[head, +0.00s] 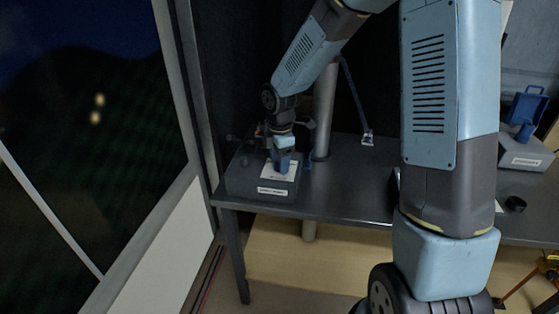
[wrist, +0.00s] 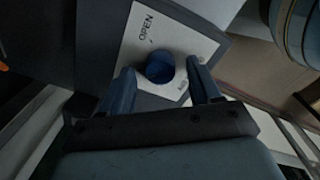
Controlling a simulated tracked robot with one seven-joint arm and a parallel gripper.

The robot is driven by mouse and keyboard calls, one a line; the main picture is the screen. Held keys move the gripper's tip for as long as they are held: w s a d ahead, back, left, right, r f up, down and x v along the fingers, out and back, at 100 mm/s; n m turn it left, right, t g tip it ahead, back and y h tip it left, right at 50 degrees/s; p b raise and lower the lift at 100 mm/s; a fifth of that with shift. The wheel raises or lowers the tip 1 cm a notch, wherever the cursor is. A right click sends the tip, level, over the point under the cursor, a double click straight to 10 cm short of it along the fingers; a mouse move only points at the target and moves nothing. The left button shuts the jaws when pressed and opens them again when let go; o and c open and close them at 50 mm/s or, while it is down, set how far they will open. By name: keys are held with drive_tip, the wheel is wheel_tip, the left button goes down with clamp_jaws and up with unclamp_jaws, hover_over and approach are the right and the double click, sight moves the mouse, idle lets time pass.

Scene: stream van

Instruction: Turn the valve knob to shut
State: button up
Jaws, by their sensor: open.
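The valve knob (wrist: 160,68) is a round blue knob on a white label plate (wrist: 190,38) in the wrist view. The plate reads OPEN near its upper left corner; a smaller marking by the knob's lower right is too unclear to read. My gripper (wrist: 160,64) is open, with one blue finger on each side of the knob. Gaps show between the fingers and the knob. In the head view the plate sits on a grey box (head: 240,183) at the table's left end. My gripper (head: 284,162) points down over it and hides the knob.
The dark table (head: 350,205) holds a grey post (head: 325,110) just right of the box. At the far right stands another grey box (head: 520,155) with a blue handle (head: 527,107). A window wall is at left.

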wheel_tip(320, 180, up, 13)
drive_tip(key=shift+s+d+r, duration=0.15)
drive_tip(key=shift+s+r, duration=0.05)
idle(0.3)
drive_tip(key=s+d+r+m+t, duration=0.2)
drive_tip(key=s+d+r+m, duration=0.3)
drive_tip(key=s+d+m, duration=0.3)
drive_tip(key=s+d+r+m+t, duration=0.3)
drive_tip(key=s+d+r+m, duration=0.3)
drive_tip(key=s+m, duration=0.7)
drive_tip(key=s+d, duration=0.2)
drive_tip(key=s, duration=0.1)
drive_tip(key=shift+s+d+r+m, duration=0.2)
drive_tip(key=shift+d+r+m, duration=0.1)
drive_tip(key=shift+d+m, duration=0.1)
